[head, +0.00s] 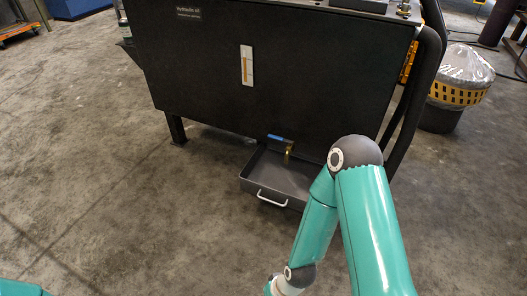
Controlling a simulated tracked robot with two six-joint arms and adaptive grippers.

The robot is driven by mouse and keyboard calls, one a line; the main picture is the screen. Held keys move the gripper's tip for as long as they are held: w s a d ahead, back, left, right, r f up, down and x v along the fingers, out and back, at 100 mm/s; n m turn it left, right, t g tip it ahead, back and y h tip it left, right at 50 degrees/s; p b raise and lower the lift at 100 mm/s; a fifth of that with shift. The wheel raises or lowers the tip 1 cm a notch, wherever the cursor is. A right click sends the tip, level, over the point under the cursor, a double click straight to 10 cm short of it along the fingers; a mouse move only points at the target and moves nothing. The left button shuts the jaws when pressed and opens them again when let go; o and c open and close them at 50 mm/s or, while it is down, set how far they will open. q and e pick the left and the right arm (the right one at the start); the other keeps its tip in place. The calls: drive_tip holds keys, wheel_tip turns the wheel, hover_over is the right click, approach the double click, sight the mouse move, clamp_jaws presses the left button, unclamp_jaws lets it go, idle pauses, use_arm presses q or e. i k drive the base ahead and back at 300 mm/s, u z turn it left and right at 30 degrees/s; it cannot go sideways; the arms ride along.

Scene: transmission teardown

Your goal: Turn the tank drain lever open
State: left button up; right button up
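The black hydraulic oil tank (200,70) stands on legs in the upper middle of the head view. Its drain valve has a blue lever (275,137) lying roughly level along the tank's lower edge. A brass spout (288,150) points down at the lever's right end. A dark drip tray (262,174) with a light handle sits below the spout. My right arm reaches up from the bottom right, in front of the tray's right part. Its wrist runs off the bottom edge, so the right gripper is out of frame. My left gripper is out of frame too.
A sight gauge (246,66) is on the tank's front face. A thick black hose or pipe (416,95) runs down the tank's right side. A plastic-wrapped yellow and black drum (461,82) stands at the right. The concrete floor (120,215) at left is clear.

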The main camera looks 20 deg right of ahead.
sight(272, 136)
drive_tip(key=u, duration=0.05)
drive_tip(key=k, duration=0.25)
drive_tip(key=z, duration=0.2)
drive_tip(key=i, duration=0.7)
drive_tip(key=u, duration=0.2)
drive_tip(key=k, duration=0.8)
drive_tip(key=z, duration=0.2)
drive_tip(key=i, duration=1.2)
drive_tip(key=u, duration=0.2)
